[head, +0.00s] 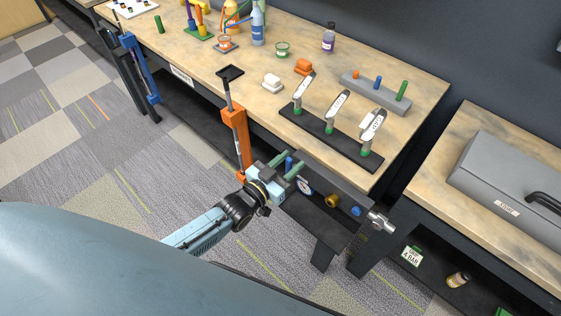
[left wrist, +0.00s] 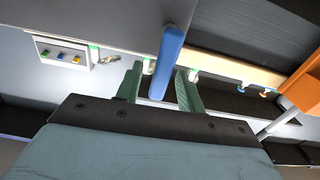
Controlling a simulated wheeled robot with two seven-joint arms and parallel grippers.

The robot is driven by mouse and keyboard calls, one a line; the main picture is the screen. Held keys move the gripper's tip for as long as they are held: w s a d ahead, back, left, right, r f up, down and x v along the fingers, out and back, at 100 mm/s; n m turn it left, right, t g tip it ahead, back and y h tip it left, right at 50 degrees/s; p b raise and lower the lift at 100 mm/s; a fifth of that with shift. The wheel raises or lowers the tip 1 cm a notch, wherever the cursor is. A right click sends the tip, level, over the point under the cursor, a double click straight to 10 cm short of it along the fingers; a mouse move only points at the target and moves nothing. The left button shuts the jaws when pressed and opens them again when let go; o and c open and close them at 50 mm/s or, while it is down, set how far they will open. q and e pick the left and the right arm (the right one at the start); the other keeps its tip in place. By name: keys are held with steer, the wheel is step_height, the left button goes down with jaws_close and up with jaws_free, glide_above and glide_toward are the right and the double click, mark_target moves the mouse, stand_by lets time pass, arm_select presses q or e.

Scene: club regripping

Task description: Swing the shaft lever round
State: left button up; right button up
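The shaft lever appears to be the blue bar (head: 289,162) at the panel of the dark low unit (head: 340,181) in front of the bench. In the left wrist view the blue bar (left wrist: 168,60) runs up between my green fingers. My left gripper (head: 288,164) is open, with one finger on each side of the bar; it also shows in the left wrist view (left wrist: 160,82). A gap shows to the left finger; the right finger looks close, and I cannot tell whether it touches. My right gripper is not in view.
An orange upright post (head: 237,135) stands just left of my left gripper. The unit carries a dial (head: 304,186), a brass fitting (head: 332,201) and a metal cylinder (head: 381,222). Above, the bench holds a black rack (head: 330,138) with several white-handled tools. A grey toolbox (head: 505,180) sits right.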

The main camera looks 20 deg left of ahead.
arm_select(q)
steer(key=v, duration=1.3)
steer(key=shift+s, duration=0.1)
steer(key=s+a+f+n+g+y+b, duration=0.1)
steer(key=s+a+f+g+y, duration=0.2)
steer(key=f, duration=0.8)
steer(key=s+a+f+g+y, duration=0.1)
steer(key=s+f+g, duration=0.4)
steer(key=f, duration=0.7)
steer(key=s+f+g, duration=0.2)
steer(key=s+f, duration=0.3)
steer(key=s, duration=0.3)
steer(key=s+f+g+y+b, duration=0.1)
steer(key=s+f+g, duration=0.2)
steer(key=s+f, duration=0.2)
steer(key=s+f+g+y, duration=0.1)
steer(key=s+f+g, duration=0.2)
steer(key=s, duration=0.8)
steer(key=shift+f+b, duration=0.4)
steer(key=shift+f, duration=0.5)
